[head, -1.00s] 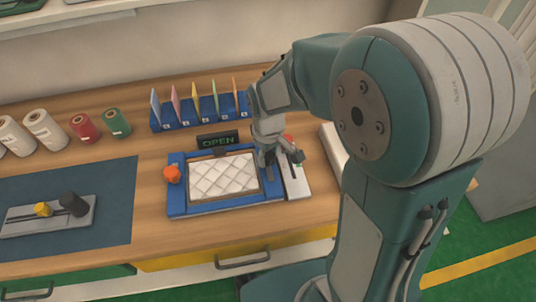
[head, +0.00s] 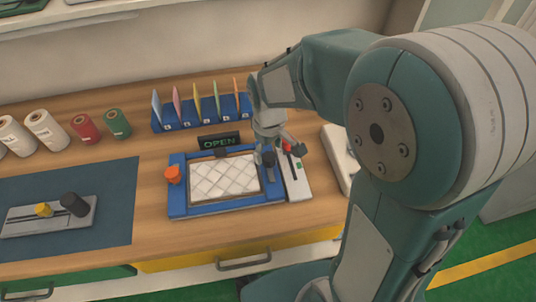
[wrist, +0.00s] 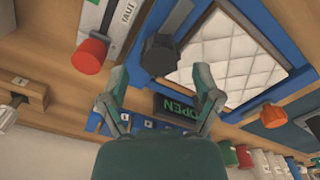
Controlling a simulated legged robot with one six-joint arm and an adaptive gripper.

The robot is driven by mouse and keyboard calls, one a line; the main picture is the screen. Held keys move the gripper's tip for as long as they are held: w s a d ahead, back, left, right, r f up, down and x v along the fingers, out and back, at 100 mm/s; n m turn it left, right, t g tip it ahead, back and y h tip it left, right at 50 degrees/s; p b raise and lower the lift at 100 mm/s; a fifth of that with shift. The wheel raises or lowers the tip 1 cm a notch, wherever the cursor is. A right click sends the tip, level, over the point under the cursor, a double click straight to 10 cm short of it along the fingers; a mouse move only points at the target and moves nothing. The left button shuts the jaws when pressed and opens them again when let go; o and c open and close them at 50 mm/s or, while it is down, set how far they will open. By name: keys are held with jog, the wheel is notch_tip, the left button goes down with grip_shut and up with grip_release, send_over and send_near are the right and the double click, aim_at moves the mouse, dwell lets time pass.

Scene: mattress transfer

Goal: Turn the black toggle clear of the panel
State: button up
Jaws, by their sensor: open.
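The black toggle (wrist: 160,55) stands at the edge of the blue frame (wrist: 185,20) in the wrist view, next to the white quilted panel (wrist: 235,58). It seems to overlap the panel's edge there, but its exact turn is hard to tell. In the head view the black toggle (head: 268,160) is at the right side of the blue frame (head: 228,208), partly hidden by my gripper (head: 279,145). My gripper (wrist: 160,80) is open and empty. Its fingers are spread, with the toggle ahead of the gap between them.
An orange knob (head: 173,174) is on the frame's left side. A sign reading OPEN (head: 218,142) stands behind. A grey unit (head: 298,190) with a red knob (wrist: 90,56) is close on the right. A blue rack (head: 202,118) holds several coloured cards behind.

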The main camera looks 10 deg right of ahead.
aim_at(268, 156)
notch_tip(268, 156, up, 9)
jog(key=shift+r, duration=0.15)
dwell(0.5)
jog(key=s+d+r+m+t, duration=0.2)
jog(key=s+d+m, duration=0.1)
jog(key=s, duration=0.4)
jog(key=s+d+r+m+t, duration=0.3)
jog(key=s+m, duration=0.1)
jog(key=s, duration=0.3)
jog(key=shift+d+t, duration=0.15)
jog(key=shift+t, duration=0.15)
jog(key=shift+r, duration=0.1)
jog(key=shift+c, duration=0.2)
